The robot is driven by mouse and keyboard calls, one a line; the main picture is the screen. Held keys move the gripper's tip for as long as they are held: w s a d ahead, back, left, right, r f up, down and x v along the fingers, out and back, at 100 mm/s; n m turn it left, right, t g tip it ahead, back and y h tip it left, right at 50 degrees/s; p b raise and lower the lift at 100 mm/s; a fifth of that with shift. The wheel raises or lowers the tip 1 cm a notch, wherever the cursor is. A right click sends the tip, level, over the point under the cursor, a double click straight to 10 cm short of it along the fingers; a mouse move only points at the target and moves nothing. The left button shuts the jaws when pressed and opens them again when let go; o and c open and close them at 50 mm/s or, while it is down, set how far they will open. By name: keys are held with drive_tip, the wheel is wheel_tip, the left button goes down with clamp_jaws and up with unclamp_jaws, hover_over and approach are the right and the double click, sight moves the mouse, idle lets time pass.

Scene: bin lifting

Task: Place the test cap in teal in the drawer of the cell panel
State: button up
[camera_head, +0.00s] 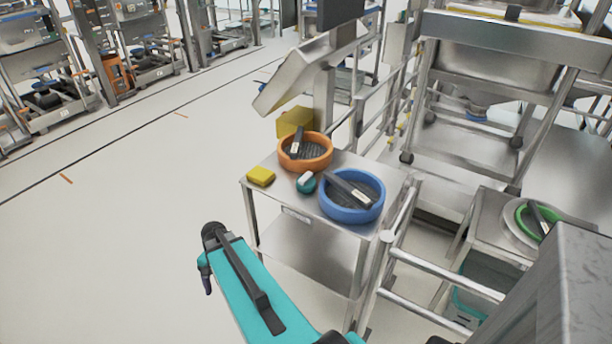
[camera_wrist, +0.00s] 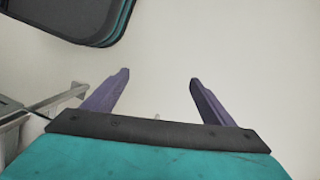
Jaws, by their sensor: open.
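The teal test cap (camera_head: 306,183), a small round piece with a white top, sits on the steel table between the orange and blue round trays. A small handle (camera_head: 296,215) shows on the table's front face below the top; I cannot tell whether it belongs to the cell panel's drawer. My gripper (camera_wrist: 160,78) is open and empty in the wrist view, its two purple fingers spread over pale floor. In the head view my teal arm is in front of the table, lower left of the cap, and the gripper is mostly hidden.
The steel table (camera_head: 381,168) also holds an orange tray (camera_head: 325,159), a blue tray (camera_head: 352,213) and a yellow block (camera_head: 261,176). Steel rails (camera_head: 445,270) stand at its right. A green tray (camera_head: 525,220) is farther right. Open floor (camera_head: 130,200) lies left.

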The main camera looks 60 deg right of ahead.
drive_tip(key=w+d+r+m+t+p, duration=0.25)
drive_tip(key=d+r+m, duration=0.35)
drive_tip(key=d+r, duration=0.65)
drive_tip(key=m+t+h+p, duration=0.1)
drive_tip(key=m+t+p, duration=0.1)
drive_tip(key=m+p, duration=0.5)
approach(306, 177)
drive_tip(key=w+a+f, duration=0.1)
drive_tip(key=w+a, duration=0.1)
drive_tip(key=a, duration=0.1)
drive_tip(key=w+a+f+m+b, duration=0.1)
drive_tip(key=w+a+f, duration=0.1)
drive_tip(key=a, duration=0.1)
drive_tip(key=w+a+f+m+b, duration=0.1)
drive_tip(key=w+a+f, duration=0.1)
drive_tip(key=w+a, duration=0.1)
drive_tip(key=shift+a, duration=0.3)
drive_tip(key=s+d+r+m+h, duration=0.1)
drive_tip(key=s+d+r+m, duration=0.5)
drive_tip(key=s+d+r, duration=0.2)
drive_tip(key=shift+s+d+t+p, duration=0.3)
drive_tip(key=shift+s+d+t, duration=0.05)
drive_tip(key=shift+t, duration=0.1)
drive_tip(key=shift+f, duration=0.2)
drive_tip(key=shift+p+x, duration=0.9)
drive_tip(key=shift+x, duration=3.35)
drive_tip(key=shift+f, duration=0.15)
drive_tip(key=shift+p+x, duration=1.15)
drive_tip(key=shift+x, duration=1.25)
